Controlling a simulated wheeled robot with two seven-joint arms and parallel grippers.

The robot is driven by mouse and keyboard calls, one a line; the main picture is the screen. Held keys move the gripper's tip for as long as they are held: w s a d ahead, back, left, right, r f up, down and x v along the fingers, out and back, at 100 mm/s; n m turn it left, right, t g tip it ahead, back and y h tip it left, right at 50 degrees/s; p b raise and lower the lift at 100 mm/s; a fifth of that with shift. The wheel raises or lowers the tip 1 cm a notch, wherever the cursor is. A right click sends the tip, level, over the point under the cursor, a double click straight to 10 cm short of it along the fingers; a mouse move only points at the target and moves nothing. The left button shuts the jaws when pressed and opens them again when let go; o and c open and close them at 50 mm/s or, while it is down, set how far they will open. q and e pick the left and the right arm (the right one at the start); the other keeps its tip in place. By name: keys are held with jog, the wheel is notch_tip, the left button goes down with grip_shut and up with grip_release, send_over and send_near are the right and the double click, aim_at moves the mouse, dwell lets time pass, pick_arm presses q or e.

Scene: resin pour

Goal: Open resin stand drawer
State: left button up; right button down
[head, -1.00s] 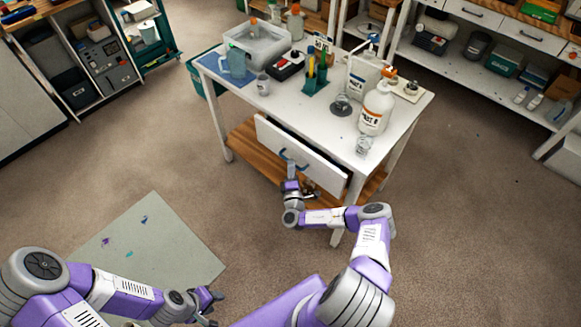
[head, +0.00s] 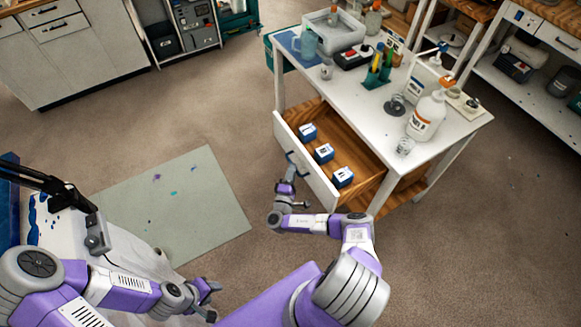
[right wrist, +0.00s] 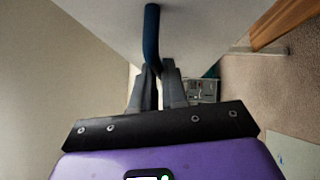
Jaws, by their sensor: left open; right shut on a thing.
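The resin stand (head: 436,158) is a white table with a wooden lower shelf. Its drawer (head: 306,168) is pulled well out, and its wooden inside shows with three blue-and-white boxes (head: 323,152) in a row. My right gripper (head: 288,181) is at the drawer front, shut on the blue drawer handle (head: 294,163). The right wrist view also shows the handle (right wrist: 151,35) running down between my right gripper's fingers (right wrist: 158,75). My left gripper (head: 211,297) is open and empty, low over the floor, well away from the stand.
A grey-green mat (head: 180,205) lies on the floor at left. White cabinets (head: 85,50) stand behind. Carpet in front of the drawer is clear.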

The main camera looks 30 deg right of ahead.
jog(key=shift+a, duration=0.1)
jog(key=c, duration=1.2)
grip_release()
jog(key=shift+o, duration=0.2)
jog(key=v, duration=0.7)
jog(key=shift+s+a, duration=0.2)
jog(key=shift+a, duration=0.05)
